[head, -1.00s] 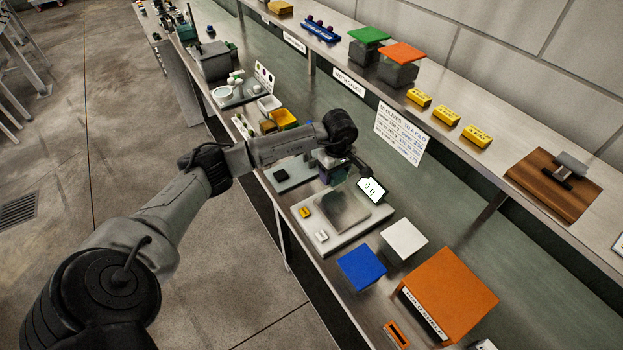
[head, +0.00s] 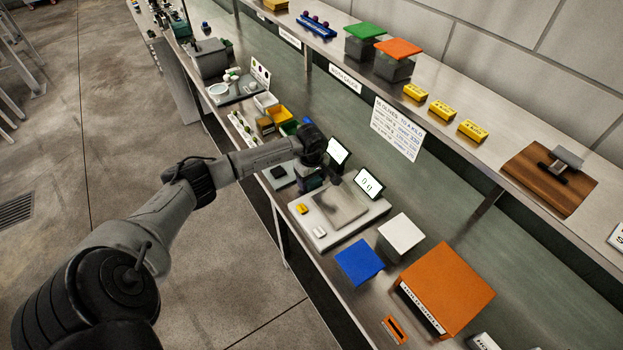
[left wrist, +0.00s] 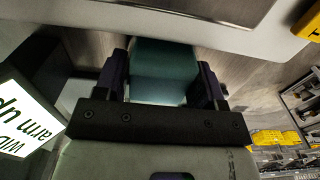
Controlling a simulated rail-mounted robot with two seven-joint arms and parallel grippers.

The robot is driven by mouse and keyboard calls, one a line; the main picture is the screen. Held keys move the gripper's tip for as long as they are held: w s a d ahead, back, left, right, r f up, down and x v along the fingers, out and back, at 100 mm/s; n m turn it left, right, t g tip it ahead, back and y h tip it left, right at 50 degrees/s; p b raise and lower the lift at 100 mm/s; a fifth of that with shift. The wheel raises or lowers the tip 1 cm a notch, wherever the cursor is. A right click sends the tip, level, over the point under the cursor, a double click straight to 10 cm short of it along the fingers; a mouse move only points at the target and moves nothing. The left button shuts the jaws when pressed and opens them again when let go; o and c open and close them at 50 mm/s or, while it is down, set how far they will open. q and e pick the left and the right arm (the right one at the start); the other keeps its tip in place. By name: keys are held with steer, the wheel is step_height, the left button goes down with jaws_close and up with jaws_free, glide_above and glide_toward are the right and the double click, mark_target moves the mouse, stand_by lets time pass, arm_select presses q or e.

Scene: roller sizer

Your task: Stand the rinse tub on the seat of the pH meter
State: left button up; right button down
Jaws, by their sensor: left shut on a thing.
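My left gripper (head: 312,182) is shut on a teal block-like tub, the rinse tub (left wrist: 163,72), which fills the space between the fingers in the left wrist view. In the head view the tub is mostly hidden by the gripper and wrist. The gripper is beside the far-left edge of the scale, near a low pale unit with a dark square pad (head: 279,173), partly behind my arm. A lit screen (head: 338,152) stands behind the gripper; I cannot tell for sure that this unit and screen are the pH meter. My right gripper is out of view.
The scale (head: 340,208) with its steel plate and display (head: 368,183) lies just nearer. A blue-topped block (head: 359,262), a white-topped block (head: 401,233) and a large orange box (head: 446,290) stand nearer still. Yellow and green bins (head: 279,115) are farther along the bench.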

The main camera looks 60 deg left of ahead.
arm_select(q)
steer(key=shift+a, duration=0.1)
steer(key=shift+f, duration=0.15)
steer(key=o, duration=1)
step_height(320, 180, up, 11)
steer(key=shift+r+p, duration=0.1)
steer(key=shift+p, duration=0.2)
steer(key=shift+o, duration=0.3)
steer(key=shift+r, duration=0.6)
